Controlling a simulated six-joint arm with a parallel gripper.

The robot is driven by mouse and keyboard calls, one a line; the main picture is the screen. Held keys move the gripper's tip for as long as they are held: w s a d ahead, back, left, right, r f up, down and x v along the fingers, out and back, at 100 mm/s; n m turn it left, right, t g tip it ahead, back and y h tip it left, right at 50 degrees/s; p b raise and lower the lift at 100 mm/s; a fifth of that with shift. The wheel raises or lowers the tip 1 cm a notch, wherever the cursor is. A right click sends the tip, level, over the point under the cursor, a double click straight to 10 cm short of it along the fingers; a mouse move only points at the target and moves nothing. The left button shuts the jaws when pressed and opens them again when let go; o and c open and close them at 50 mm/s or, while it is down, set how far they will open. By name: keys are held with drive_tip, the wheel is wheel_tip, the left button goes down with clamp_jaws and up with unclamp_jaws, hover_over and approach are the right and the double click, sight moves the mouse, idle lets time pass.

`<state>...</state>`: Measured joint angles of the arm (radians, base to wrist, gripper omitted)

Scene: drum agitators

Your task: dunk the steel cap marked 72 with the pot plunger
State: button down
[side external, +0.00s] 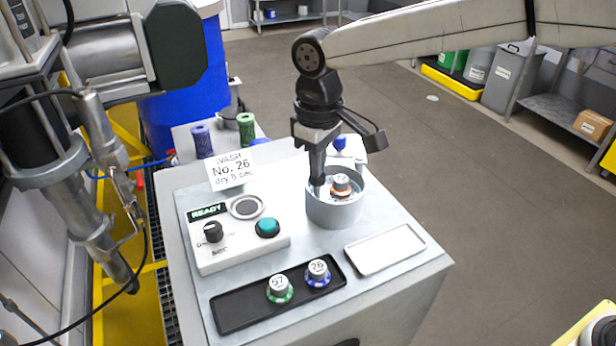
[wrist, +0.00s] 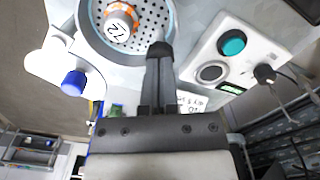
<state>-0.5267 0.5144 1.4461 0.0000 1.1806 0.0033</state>
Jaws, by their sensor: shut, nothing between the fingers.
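The steel cap marked 72 (wrist: 117,30), with an orange ring, sits inside the round pot on its perforated floor; it also shows in the side view (side external: 341,184). The grey pot (side external: 334,213) stands on the bench top, and its rim shows in the wrist view (wrist: 88,38). The blue knob (wrist: 74,83), apparently the pot plunger, is on a white part beside the pot; in the side view the knob (side external: 340,143) is behind my gripper. My gripper (side external: 318,190) is shut and empty, pointing down at the pot's left side, beside the cap. Its fingertips show near the rim in the wrist view (wrist: 160,50).
A black tray (side external: 238,312) holds a green-ringed cap marked 57 (side external: 279,288) and a blue-ringed cap marked 26 (side external: 318,272). An empty white tray (side external: 385,249) lies at right. A control box (side external: 240,250) reads READY. A sign (side external: 232,169) reads WASH No. 26.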

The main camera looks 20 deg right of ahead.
drive_tip(key=shift+f, duration=1.45)
drive_tip(key=shift+r, duration=1.85)
